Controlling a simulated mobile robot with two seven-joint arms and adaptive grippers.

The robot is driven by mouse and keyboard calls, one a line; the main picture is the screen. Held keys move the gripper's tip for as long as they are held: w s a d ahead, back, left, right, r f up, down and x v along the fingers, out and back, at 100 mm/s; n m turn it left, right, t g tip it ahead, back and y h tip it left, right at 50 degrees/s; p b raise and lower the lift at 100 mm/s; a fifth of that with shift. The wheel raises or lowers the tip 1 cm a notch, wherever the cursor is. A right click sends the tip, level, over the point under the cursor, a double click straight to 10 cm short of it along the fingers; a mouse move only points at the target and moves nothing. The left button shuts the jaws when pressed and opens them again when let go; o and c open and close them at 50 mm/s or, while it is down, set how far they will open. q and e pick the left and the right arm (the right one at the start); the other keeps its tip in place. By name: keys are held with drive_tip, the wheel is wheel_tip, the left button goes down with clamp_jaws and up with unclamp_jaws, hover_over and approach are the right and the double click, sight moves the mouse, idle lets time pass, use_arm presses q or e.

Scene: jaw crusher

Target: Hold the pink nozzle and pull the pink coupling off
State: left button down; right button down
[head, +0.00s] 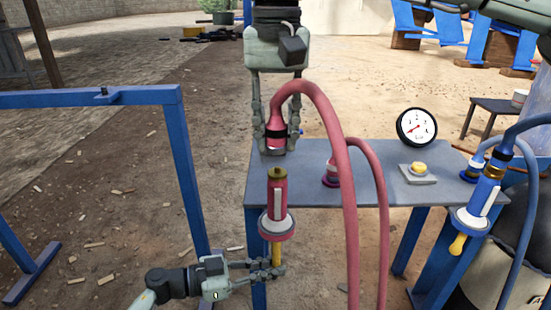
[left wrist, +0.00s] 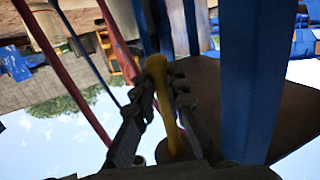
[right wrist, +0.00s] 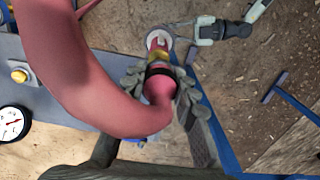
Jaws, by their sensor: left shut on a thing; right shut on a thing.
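The pink nozzle (head: 279,198) stands upright in front of the table's left edge, brass fitting on top and a yellow tip (head: 276,254) below. My left gripper (head: 268,268) is shut on the yellow tip, which also shows between its fingers in the left wrist view (left wrist: 162,95). The pink coupling (head: 276,138), on the end of the pink hose, is above the nozzle. My right gripper (head: 276,148) is shut around it from above. In the head view a small gap shows between coupling and brass fitting. In the right wrist view, the coupling (right wrist: 159,85) partly hides the fitting.
The pink hose (head: 345,170) arches right and hangs before the blue-grey table (head: 352,190). A gauge (head: 416,127) and a yellow button (head: 419,168) are on the table. A blue nozzle (head: 478,205) with a blue hose hangs at right. A blue frame (head: 180,140) stands left.

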drive_tip(key=shift+r, duration=0.95)
use_arm(q)
drive_tip(key=c, duration=1.5)
unclamp_jaws()
